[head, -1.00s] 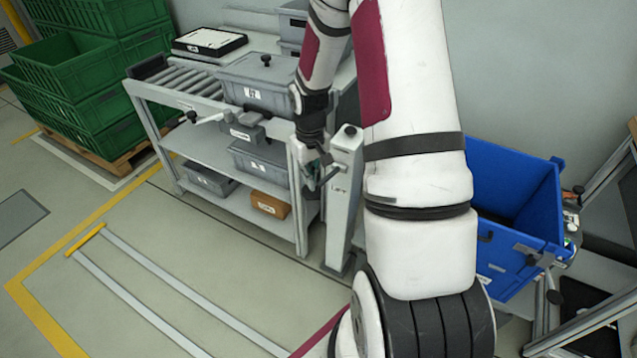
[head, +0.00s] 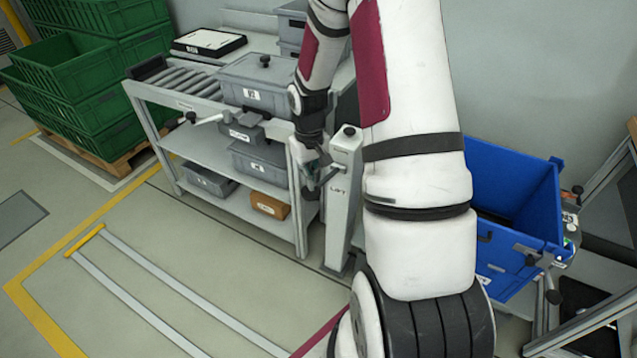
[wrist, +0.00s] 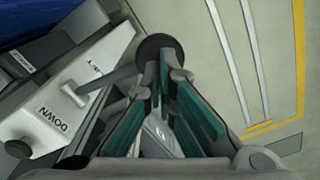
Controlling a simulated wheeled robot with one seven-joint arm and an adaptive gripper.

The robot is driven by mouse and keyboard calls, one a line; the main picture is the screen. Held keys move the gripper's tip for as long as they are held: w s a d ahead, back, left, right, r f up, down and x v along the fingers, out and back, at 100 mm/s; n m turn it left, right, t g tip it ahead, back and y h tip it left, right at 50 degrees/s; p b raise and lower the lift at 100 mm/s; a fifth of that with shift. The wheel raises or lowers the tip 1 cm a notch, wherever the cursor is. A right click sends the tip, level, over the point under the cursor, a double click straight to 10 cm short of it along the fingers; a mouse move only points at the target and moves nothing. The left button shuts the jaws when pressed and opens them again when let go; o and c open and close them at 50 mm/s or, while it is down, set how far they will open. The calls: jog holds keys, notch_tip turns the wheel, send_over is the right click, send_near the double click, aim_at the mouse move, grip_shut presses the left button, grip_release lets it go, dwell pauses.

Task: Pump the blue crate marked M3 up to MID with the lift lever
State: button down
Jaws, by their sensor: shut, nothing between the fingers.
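The blue crate (head: 515,195) stands at the right in the head view, partly hidden behind my arm. No M3 mark is readable on it. The grey lift post (head: 343,190), lettered LIFT, stands left of my arm. In the wrist view the post (wrist: 65,95) shows the word DOWN. The lift lever (wrist: 110,80) is a grey rod from the post, ending in a dark round knob (wrist: 160,46). My gripper (head: 316,182) is beside the post. Its fingers (wrist: 160,68) are shut and empty, with tips at the knob; I cannot tell whether they touch it.
A grey roller bench (head: 185,90) with grey bins (head: 258,98) stands left of the post. Stacked green crates (head: 75,70) are at the far left. A metal frame (head: 600,325) is at the lower right.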

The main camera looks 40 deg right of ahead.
aim_at(308, 193)
jog(key=shift+f, duration=0.1)
jog(key=shift+f+b, duration=0.5)
jog(key=shift+f, duration=0.45)
jog(key=shift+f, duration=0.1)
jog(key=shift+s+a+f+b, duration=0.15)
jog(key=shift+a+f+b, duration=0.2)
jog(key=shift+f, duration=0.35)
jog(key=shift+a+f+b, duration=0.2)
jog(key=shift+f+b, duration=0.25)
jog(key=shift+f, duration=0.5)
